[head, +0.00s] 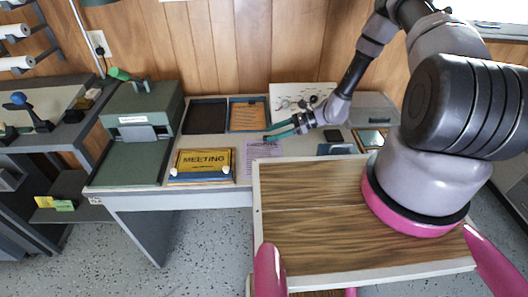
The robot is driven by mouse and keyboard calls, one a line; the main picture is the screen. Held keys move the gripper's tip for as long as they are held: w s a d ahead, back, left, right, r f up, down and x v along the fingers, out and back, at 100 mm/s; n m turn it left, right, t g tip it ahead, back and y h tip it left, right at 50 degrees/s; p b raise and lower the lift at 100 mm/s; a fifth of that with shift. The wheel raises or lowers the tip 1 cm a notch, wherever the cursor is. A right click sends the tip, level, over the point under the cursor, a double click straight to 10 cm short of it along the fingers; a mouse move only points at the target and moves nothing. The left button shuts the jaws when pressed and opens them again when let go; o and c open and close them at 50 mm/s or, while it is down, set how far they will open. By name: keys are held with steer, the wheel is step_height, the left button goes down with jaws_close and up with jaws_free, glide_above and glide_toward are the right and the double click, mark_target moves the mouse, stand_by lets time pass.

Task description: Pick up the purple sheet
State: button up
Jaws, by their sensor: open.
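The purple sheet (262,163) lies flat on the grey desk, just right of the yellow MEETING sign. Dark lines of print show on it. My gripper (268,138) is above the desk near the sheet's far edge, with its teal fingers pointing left. It is open and nothing shows between the fingers. I cannot tell how high it is above the sheet. The near end of the sheet reaches close to my wood-topped base, which may hide part of it.
A dark tray (206,116) and a tray with an orange-brown board (248,115) stand behind. A green machine (135,130) stands at left. Small items lie at right.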

steer(key=x, duration=0.2)
steer(key=shift+a+f, duration=0.2)
steer(key=shift+a, duration=0.15)
steer(key=shift+c, duration=0.3)
jaws_close()
steer(key=shift+r, duration=0.15)
